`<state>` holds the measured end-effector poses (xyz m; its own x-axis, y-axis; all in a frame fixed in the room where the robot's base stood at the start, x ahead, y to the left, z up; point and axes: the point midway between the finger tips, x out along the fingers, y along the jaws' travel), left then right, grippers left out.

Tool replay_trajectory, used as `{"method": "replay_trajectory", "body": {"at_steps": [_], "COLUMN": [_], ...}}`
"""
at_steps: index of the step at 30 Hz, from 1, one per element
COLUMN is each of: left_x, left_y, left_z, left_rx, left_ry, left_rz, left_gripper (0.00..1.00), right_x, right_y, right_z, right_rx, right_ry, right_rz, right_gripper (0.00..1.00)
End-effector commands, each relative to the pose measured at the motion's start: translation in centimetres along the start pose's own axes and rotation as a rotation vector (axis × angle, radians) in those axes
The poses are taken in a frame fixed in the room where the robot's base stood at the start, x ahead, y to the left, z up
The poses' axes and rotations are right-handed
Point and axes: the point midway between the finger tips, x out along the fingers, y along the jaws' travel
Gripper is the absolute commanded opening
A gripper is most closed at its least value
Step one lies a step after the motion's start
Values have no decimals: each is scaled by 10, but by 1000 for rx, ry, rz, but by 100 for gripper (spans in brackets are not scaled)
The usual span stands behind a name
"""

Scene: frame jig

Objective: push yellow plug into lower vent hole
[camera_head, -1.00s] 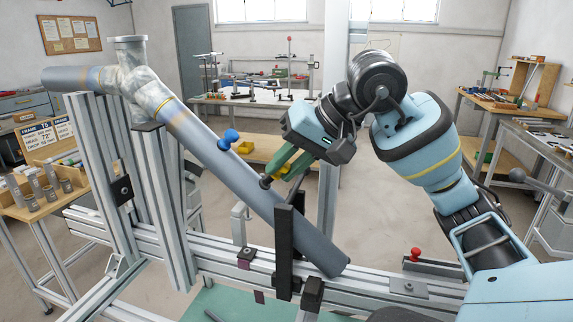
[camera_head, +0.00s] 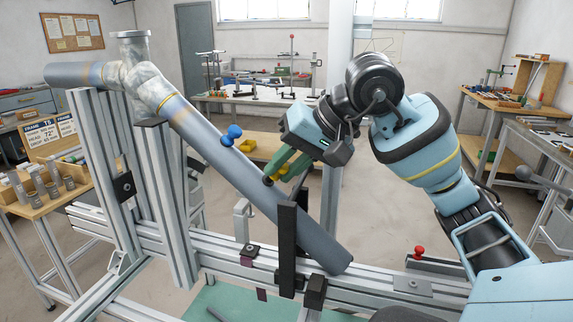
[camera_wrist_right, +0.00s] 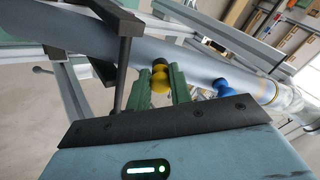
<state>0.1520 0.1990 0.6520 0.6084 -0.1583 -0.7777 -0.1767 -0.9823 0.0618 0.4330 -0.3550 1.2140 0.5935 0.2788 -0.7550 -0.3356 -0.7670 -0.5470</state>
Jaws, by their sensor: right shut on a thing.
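The yellow plug (camera_wrist_right: 160,84) has a rounded yellow body and a dark end. My right gripper (camera_head: 277,174) is shut on it, with its green fingers on either side in the right wrist view (camera_wrist_right: 168,88). The dark end points at the slanted grey-blue tube (camera_head: 195,140), beside its lower half. I cannot tell whether it touches the tube or has entered it. The lower vent hole is hidden behind the plug and fingers. A blue plug (camera_head: 231,134) sits higher up the tube; it also shows in the right wrist view (camera_wrist_right: 222,88). My left gripper is not in view.
A black upright post (camera_head: 286,250) stands in front of the tube, close below my right gripper. Aluminium frame posts (camera_head: 160,190) hold the tube's upper part at left. A red knob (camera_head: 419,251) stands on the frame at right. Workbenches stand behind, apart from the frame.

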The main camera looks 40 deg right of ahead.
Motion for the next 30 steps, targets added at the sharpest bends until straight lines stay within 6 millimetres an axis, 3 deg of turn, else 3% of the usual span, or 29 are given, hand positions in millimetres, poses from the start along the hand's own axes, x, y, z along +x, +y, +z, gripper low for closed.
{"method": "replay_trajectory", "body": {"at_steps": [23, 24, 30], "left_x": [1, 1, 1], "left_y": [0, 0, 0], "left_z": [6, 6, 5], "left_rx": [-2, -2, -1], "left_ry": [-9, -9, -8], "left_rz": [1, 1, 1], "left_gripper": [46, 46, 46], "right_x": [14, 13, 13], "right_y": [0, 0, 0], "right_z": [0, 0, 0], "right_rx": [0, 0, 0], "right_ry": [0, 1, 0], "right_rz": [0, 0, 0], "right_gripper": [0, 24, 46]}}
